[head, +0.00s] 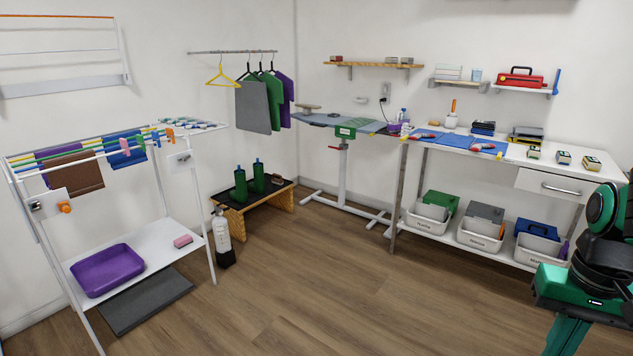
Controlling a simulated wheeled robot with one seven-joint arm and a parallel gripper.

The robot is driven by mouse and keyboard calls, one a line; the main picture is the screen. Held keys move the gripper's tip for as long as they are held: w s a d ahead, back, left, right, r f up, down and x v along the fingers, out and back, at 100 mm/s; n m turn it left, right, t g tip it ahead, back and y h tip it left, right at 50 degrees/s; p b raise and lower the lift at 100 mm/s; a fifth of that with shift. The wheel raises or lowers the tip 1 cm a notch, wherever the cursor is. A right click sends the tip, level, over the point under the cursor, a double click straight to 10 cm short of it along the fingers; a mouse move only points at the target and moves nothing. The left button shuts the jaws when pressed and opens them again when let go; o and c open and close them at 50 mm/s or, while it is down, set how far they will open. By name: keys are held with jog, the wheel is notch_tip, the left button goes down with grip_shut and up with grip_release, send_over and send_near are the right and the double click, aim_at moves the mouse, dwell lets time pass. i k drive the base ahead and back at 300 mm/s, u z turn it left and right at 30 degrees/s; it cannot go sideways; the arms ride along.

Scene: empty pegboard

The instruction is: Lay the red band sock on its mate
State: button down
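No sock can be made out for certain in the head view. Small items with red and white parts (424,135) lie on the blue sheet (458,142) on the white worktable (520,157). They are too small to tell whether one is the red band sock or its mate. A row of small pale and dark items (190,123) lies on the far end of the drying rack (196,206), also too small to identify. Green and black parts of my own body show at the right edge. My gripper's fingers are not visible.
An ironing board (338,121) stands near the back corner. A low bench (270,197) holds two green upright items. A purple tray (106,270) sits on the rack's lower shelf. White bins (427,222) stand under the worktable. The middle of the wooden floor (320,290) is clear.

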aim_at(417, 136)
jog(key=z, duration=0.1)
jog(key=i, duration=1.45)
jog(key=z, duration=0.25)
jog(key=i, duration=1.3)
jog(key=z, duration=0.3)
jog(key=i, duration=0.95)
jog(key=z, duration=0.15)
